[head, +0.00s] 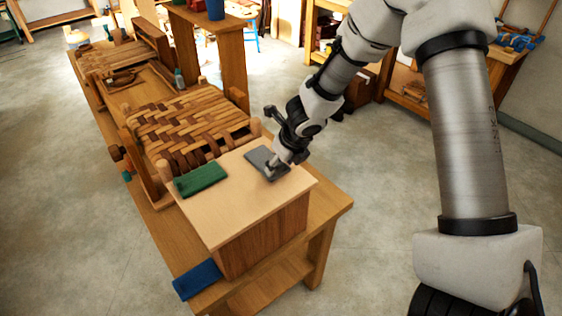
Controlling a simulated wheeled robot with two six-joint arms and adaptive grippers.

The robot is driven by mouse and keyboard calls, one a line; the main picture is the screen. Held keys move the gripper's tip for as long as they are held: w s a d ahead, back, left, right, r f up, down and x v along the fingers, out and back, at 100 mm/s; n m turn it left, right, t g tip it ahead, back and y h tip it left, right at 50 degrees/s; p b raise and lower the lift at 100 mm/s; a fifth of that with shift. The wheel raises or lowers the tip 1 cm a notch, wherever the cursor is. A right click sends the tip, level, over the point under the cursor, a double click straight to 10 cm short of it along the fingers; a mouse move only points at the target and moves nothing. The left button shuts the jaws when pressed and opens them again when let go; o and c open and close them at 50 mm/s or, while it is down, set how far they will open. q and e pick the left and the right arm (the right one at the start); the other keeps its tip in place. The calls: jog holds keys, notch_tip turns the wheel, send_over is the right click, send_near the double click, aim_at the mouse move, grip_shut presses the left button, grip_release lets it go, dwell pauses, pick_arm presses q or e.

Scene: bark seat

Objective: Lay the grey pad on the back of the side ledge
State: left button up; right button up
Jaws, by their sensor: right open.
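The grey pad (257,155) is a small flat rectangle at the far right part of the side ledge, by its back edge. It appears to lie flat on the ledge. The side ledge (245,205) is the pale wooden top of a box-like block on the bench. My right gripper (272,170) is open, with its fingertips down at the pad's near right part and hiding some of it. I cannot tell whether the fingers touch the pad. My left gripper is not in view.
A green pad (201,179) lies on the ledge's left side. A blue pad (198,280) lies on the bench (335,205) below, at the front left. A woven bark seat frame (190,122) stands behind the ledge. The ledge's front and middle are clear.

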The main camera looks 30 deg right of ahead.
jog(key=v, duration=1.2)
jog(key=shift+w, duration=0.1)
